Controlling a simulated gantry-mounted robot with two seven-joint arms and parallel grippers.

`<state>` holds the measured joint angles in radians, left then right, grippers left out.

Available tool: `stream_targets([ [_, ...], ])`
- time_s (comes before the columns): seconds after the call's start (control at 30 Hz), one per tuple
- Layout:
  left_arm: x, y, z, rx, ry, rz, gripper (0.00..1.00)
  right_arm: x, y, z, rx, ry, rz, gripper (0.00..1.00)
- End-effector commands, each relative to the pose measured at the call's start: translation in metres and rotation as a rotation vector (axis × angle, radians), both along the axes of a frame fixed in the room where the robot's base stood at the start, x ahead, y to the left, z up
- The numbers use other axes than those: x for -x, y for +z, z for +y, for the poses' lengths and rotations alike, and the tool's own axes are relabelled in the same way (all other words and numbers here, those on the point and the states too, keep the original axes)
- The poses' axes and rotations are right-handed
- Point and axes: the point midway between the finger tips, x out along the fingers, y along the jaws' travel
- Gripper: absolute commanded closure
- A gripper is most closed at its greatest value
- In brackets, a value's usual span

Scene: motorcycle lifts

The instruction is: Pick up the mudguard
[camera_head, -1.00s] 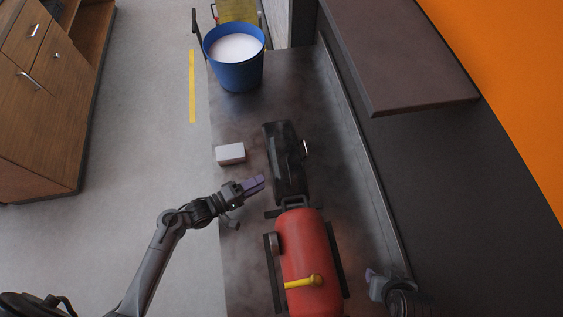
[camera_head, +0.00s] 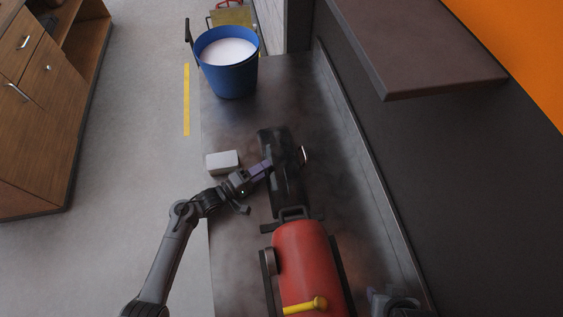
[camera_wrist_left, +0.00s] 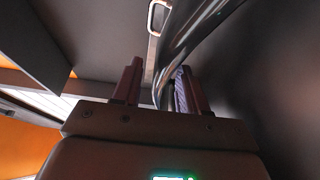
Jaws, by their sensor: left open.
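The mudguard is a glossy black curved shell (camera_head: 285,185) lying on the dark worktop, just beyond the red tank. My left gripper (camera_head: 266,167) is open, with its fingertips at the left side of the mudguard, partly over it in the head view. In the left wrist view, the mudguard's curved edge (camera_wrist_left: 200,30) comes down between the two open fingers (camera_wrist_left: 160,88). I cannot tell whether they touch it. My right gripper (camera_head: 385,298) shows only in part at the bottom right, away from the mudguard; its jaws are not clear.
A red tank (camera_head: 305,260) with a yellow handle stands close in front of the mudguard. A white box (camera_head: 222,162) sits just left of it. A blue bucket (camera_head: 230,78) stands at the far end. A wall and dark shelf (camera_head: 420,45) bound the right side.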

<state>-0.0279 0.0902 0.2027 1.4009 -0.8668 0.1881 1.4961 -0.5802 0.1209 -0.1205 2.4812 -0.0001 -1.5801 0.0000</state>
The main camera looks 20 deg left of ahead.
Motion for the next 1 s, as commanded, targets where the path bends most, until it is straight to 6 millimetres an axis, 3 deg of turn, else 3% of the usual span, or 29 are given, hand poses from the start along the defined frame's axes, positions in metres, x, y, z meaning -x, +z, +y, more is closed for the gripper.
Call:
stream_targets([
  [0.43,-0.038,0.0,-0.027,0.001,0.001,0.0,0.57,0.0,-0.003,0.001,-0.004,-0.004,0.001,0.57],
  [0.77,-0.042,0.0,-0.031,-0.001,0.001,0.001,0.57,0.0,-0.003,0.001,-0.003,-0.003,0.001,0.57],
  [1.0,-0.042,0.0,-0.031,-0.001,0.001,0.001,0.91,0.0,-0.004,-0.001,0.003,0.001,0.002,0.57],
])
